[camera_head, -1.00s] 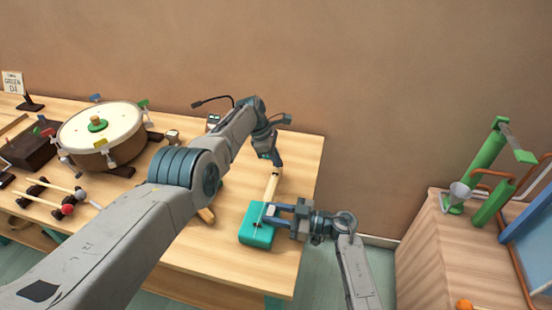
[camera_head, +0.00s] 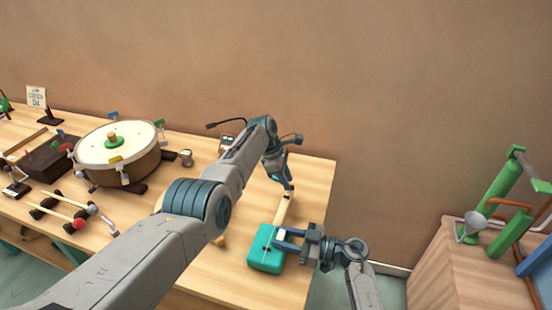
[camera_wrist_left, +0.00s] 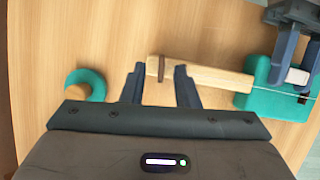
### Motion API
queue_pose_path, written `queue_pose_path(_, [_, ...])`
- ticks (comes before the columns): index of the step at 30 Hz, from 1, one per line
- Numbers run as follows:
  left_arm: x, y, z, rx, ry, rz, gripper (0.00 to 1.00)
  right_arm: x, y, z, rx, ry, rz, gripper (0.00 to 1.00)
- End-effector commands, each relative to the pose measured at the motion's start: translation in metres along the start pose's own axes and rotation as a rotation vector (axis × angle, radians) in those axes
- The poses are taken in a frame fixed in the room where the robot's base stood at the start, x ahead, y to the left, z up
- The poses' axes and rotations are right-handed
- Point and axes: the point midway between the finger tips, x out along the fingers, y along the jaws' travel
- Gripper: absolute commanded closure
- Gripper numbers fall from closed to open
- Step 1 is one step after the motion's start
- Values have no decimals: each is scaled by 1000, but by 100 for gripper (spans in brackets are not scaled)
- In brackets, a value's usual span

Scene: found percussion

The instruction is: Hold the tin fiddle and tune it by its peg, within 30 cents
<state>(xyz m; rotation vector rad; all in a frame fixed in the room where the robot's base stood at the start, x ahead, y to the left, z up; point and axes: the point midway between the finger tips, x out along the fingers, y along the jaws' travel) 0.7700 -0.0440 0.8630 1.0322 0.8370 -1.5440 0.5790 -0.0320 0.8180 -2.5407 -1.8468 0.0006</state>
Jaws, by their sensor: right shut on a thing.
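The tin fiddle has a teal tin body (camera_head: 262,262) near the table's right front edge. Its pale wooden neck (camera_head: 285,210) points away toward the wall. My right gripper (camera_head: 282,240) is shut on the tin body, also visible in the left wrist view (camera_wrist_left: 290,68). My left gripper (camera_head: 289,187) is over the neck's far end. In the left wrist view its fingers (camera_wrist_left: 160,78) stand apart, with the neck's end (camera_wrist_left: 155,70) showing between them. I cannot clearly make out the peg.
A teal ring with a wooden middle (camera_wrist_left: 85,84) lies near the neck's end. A large drum (camera_head: 115,155), mallets (camera_head: 65,205) and a dark box (camera_head: 50,158) stand to the left. My left arm crosses the table. A cabinet with green tubes (camera_head: 490,195) is at right, past a floor gap.

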Motion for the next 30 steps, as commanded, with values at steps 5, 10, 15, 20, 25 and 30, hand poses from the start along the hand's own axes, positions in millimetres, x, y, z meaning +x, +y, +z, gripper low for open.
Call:
queue_pose_path(5, [-20,0,-1,-1,1,5,72,0,0,0,-1,0,0,98])
queue_pose_path(10, [-57,0,-1,0,1,5,72,0,0,0,-1,0,0,98])
queue_pose_path(15, [-88,-1,-1,-2,2,3,72,0,0,0,-1,0,0,98])
queue_pose_path(20, [-103,-1,-1,-2,1,1,72,0,0,0,-1,0,0,98])
queue_pose_path(25, [-107,-1,-1,-2,1,-1,72,0,0,0,-1,0,0,98])
queue_pose_path(30, [-107,-1,-1,-2,1,0,72,0,0,0,-1,0,0,98])
